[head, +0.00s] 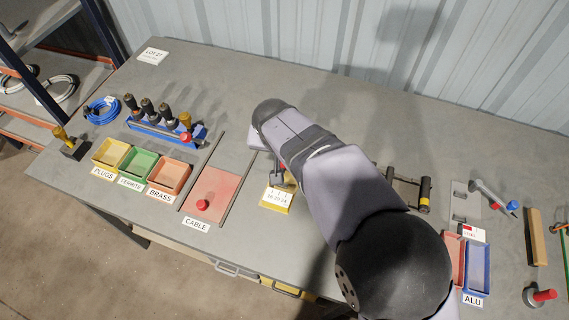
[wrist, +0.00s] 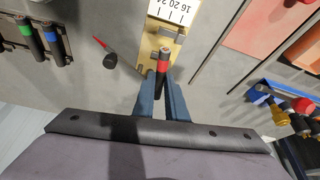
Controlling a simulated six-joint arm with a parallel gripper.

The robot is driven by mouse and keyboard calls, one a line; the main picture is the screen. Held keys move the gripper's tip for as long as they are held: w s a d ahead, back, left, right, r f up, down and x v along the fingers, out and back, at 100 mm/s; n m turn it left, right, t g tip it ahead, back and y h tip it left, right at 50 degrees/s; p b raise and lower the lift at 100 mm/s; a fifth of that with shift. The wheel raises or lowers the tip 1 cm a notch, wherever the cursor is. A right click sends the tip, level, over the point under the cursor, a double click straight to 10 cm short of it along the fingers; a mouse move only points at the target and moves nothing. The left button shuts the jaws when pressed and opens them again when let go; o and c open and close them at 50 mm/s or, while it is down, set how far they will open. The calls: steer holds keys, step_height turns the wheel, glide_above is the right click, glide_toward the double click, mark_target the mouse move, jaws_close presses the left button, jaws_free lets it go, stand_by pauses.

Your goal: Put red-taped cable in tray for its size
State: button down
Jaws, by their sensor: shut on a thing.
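In the wrist view, my gripper (wrist: 163,82) is shut on a short black cable with a red tape band (wrist: 163,66). The cable's cut end points up the picture, over a yellow gauge block (wrist: 147,62) with a white scale plate marked 16, 20, 24 (wrist: 170,12). I cannot tell whether the cable touches the block. A flat red panel with a red knob (head: 212,192), labelled CABLE, lies between two dark rails left of the block.
Cables with green and blue bands (wrist: 36,40) lie in a dark holder. A red-and-black tool (wrist: 108,57) lies nearby. Yellow (head: 108,151), green (head: 139,164) and red (head: 170,175) bins stand left; a blue ALU tray (head: 476,270) stands right. The bench's back middle is clear.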

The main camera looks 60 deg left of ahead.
step_height(320, 180, up, 2)
steer(key=w+m+b, duration=0.1)
steer(key=w+b, duration=0.6)
steer(key=b, duration=0.3)
steer(key=w+d+r+m+h+b, duration=0.1)
steer(key=w+d+r+m+b, duration=0.1)
steer(key=w+d+r+b, duration=0.65)
steer(key=s+d+f+b, duration=0.2)
steer(key=d+f, duration=0.3)
steer(key=d, duration=0.2)
steer(key=s+d+f+n+b, duration=0.1)
steer(key=s+d+f+b, duration=0.2)
steer(key=d+f, duration=0.3)
steer(key=d, duration=0.2)
steer(key=shift+s+d, duration=0.25)
steer(key=shift+d, duration=0.05)
